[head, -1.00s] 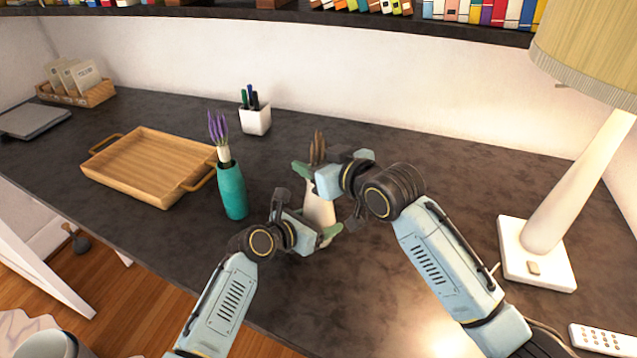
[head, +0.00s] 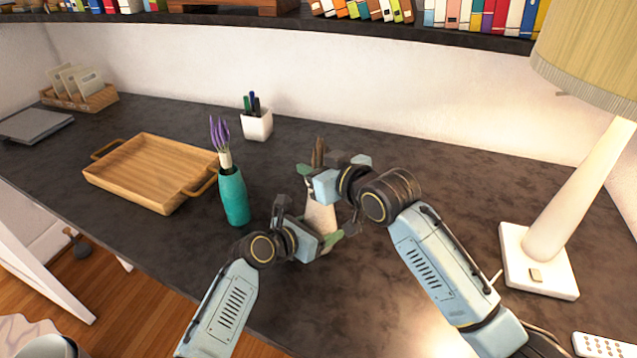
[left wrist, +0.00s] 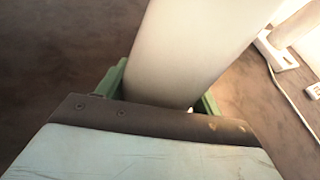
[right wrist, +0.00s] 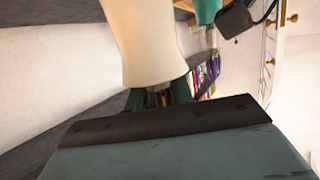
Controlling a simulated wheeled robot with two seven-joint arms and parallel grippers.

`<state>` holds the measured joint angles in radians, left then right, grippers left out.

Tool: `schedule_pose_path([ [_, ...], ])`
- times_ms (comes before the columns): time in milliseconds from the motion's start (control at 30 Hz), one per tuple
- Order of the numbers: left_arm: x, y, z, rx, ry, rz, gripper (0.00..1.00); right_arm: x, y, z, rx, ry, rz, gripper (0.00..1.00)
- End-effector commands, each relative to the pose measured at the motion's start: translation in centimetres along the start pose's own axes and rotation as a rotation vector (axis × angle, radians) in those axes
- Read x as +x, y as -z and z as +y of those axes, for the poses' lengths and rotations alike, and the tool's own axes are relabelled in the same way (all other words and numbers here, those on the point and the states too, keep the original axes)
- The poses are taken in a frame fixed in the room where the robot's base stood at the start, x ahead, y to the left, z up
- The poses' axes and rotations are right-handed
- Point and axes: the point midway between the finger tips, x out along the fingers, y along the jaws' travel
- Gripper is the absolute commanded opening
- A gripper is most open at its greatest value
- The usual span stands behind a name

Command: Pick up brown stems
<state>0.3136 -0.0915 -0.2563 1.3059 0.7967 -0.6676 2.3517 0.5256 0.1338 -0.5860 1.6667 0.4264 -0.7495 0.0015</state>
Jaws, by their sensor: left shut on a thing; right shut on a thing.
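The brown stems (head: 319,151) stand up out of a white vase (head: 321,216) in the middle of the desk. My right gripper (head: 315,174) is at the vase's mouth, shut on the stems. In the right wrist view the stems (right wrist: 160,96) show between the green fingers, largely hidden, with the vase (right wrist: 143,40) beyond. My left gripper (head: 321,240) is shut on the lower body of the white vase, which also fills the middle of the left wrist view (left wrist: 190,50). My grippers hide parts of the vase.
A teal vase (head: 234,197) with purple flowers (head: 220,135) stands just left of my left gripper. A wooden tray (head: 140,172) lies further left. A white pen cup (head: 257,125) is behind. A lamp (head: 540,262) stands at right. Desk between my right arm and the lamp is clear.

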Motion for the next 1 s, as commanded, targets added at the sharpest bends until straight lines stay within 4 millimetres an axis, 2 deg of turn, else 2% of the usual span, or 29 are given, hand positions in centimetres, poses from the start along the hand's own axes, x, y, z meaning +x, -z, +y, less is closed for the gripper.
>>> schedule_pose_path([
  [167,0.0,0.0,0.0,0.000,-0.001,0.000,0.30,-0.2,0.8,0.0,-0.001,0.000,0.002,0.00],
  [267,0.0,0.0,0.0,0.000,-0.001,0.000,0.30,-0.6,2.2,0.0,-0.003,0.000,0.005,0.00],
  [367,0.0,0.0,0.0,0.000,-0.001,0.000,0.30,-1.3,4.5,0.0,-0.003,-0.001,0.007,0.00],
  [800,0.0,0.0,0.0,0.000,-0.001,0.000,0.30,-5.7,18.6,0.0,-0.004,0.000,0.007,0.00],
  [1000,0.0,0.0,0.0,0.000,-0.001,0.000,0.30,-7.2,23.3,0.0,-0.003,-0.001,0.004,0.00],
])
